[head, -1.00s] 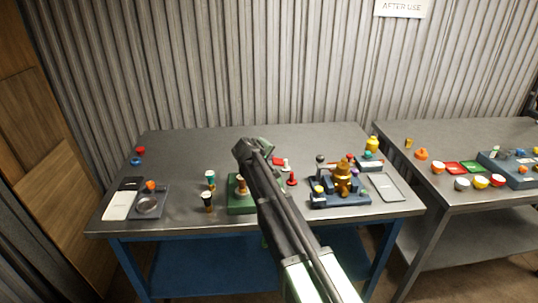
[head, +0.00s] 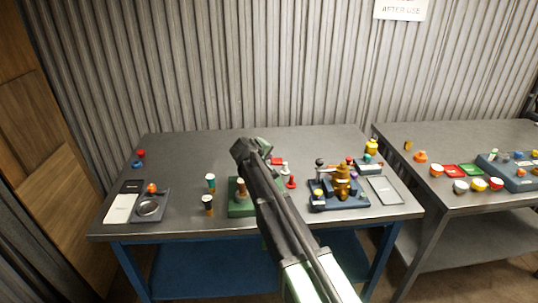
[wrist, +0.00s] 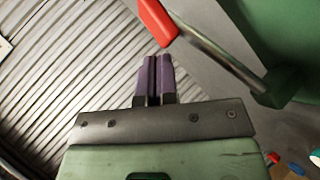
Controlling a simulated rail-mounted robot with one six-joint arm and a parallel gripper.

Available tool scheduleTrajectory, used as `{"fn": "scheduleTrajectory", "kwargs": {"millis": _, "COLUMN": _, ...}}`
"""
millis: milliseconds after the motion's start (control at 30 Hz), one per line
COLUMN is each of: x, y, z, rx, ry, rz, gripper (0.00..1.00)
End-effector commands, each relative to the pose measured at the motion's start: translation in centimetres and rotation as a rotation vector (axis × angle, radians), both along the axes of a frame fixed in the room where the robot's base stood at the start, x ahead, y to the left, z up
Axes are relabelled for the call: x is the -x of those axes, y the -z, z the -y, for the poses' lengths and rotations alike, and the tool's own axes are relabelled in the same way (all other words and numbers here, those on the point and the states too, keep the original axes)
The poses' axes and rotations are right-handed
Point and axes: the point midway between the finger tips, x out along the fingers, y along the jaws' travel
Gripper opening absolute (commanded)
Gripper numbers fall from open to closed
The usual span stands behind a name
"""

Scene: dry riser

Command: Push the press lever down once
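The press lever (wrist: 215,55) shows in the wrist view as a grey rod with a red grip (wrist: 157,20) at its upper left end. The rod runs down right to a green block on the green press body (wrist: 290,35). My gripper (wrist: 157,58) has its two purple fingers side by side and closed, with nothing seen between them. Its fingertips are just below the red grip in the picture; I cannot tell whether they touch. In the head view the green press base (head: 240,210) stands mid-table, and my arm hides much of the press.
Small bottles (head: 209,204) stand left of the press. A blue fixture with a brass part (head: 342,180) stands right of it. A scale-like plate (head: 148,208) is at the left, a grey tablet (head: 384,190) at the right.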

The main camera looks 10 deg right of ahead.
Motion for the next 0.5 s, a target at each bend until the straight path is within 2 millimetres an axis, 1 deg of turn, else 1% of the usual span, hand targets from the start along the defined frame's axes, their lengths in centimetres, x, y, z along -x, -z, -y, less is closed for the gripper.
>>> {"fn": "scheduleTrajectory", "kwargs": {"millis": 33, "x": 0.0, "y": -0.6, "z": -0.1, "rx": 0.0, "ry": 0.001, "rz": -0.001, "gripper": 0.0}}
{"fn": "scheduleTrajectory", "kwargs": {"millis": 300, "x": -0.1, "y": -2.1, "z": -0.7, "rx": 0.001, "ry": 0.0, "rz": 0.0, "gripper": 0.0}}
{"fn": "scheduleTrajectory", "kwargs": {"millis": 500, "x": -0.1, "y": -2.8, "z": -1.0, "rx": 0.001, "ry": 0.0, "rz": 0.0, "gripper": 0.0}}
